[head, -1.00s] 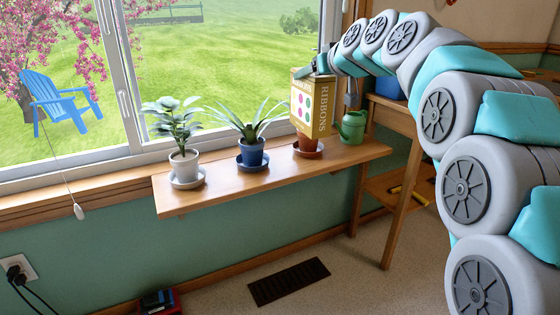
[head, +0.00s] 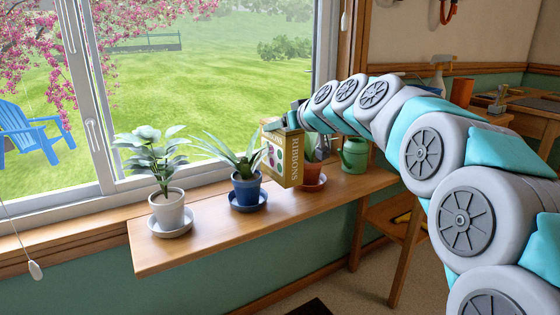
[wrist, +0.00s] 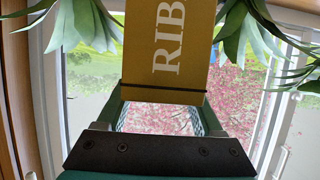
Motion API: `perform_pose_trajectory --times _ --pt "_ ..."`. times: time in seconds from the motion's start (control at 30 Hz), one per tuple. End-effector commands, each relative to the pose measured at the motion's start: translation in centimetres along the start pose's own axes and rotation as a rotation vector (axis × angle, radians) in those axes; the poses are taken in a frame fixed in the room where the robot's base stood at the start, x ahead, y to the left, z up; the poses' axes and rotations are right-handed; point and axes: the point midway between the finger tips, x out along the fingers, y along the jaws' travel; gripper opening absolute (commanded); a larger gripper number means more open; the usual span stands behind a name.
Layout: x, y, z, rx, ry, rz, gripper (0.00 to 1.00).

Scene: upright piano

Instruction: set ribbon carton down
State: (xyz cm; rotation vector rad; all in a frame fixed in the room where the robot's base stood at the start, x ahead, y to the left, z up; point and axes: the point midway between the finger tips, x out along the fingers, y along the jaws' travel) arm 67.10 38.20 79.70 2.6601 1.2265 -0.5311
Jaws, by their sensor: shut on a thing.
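The ribbon carton (head: 292,162) is a tan-gold box with "RIBBONS" lettering and coloured dots on its paler face. My gripper (head: 293,118) is shut on its top end and holds it roughly upright over the wooden shelf (head: 225,222), between the blue pot and the terracotta pot. Its bottom is low, near the shelf's surface; I cannot tell whether it touches. In the wrist view the carton (wrist: 170,48) sits between the two fingers of my gripper (wrist: 160,98), its lettering facing the camera. Its lower end is out of that view.
A white pot (head: 167,212) and a blue pot (head: 246,188) with plants stand left of the carton. A terracotta pot (head: 313,172) is close behind its right side, partly hidden. A green watering can (head: 355,156) stands at the right. The shelf's front strip is clear.

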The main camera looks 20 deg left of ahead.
Motion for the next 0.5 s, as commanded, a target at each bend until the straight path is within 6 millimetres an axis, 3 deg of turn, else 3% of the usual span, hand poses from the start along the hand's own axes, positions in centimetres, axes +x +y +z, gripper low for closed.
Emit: perform_pose_trajectory --times 0.5 --pt "2.1 0.0 5.2 0.002 0.001 0.001 0.00"
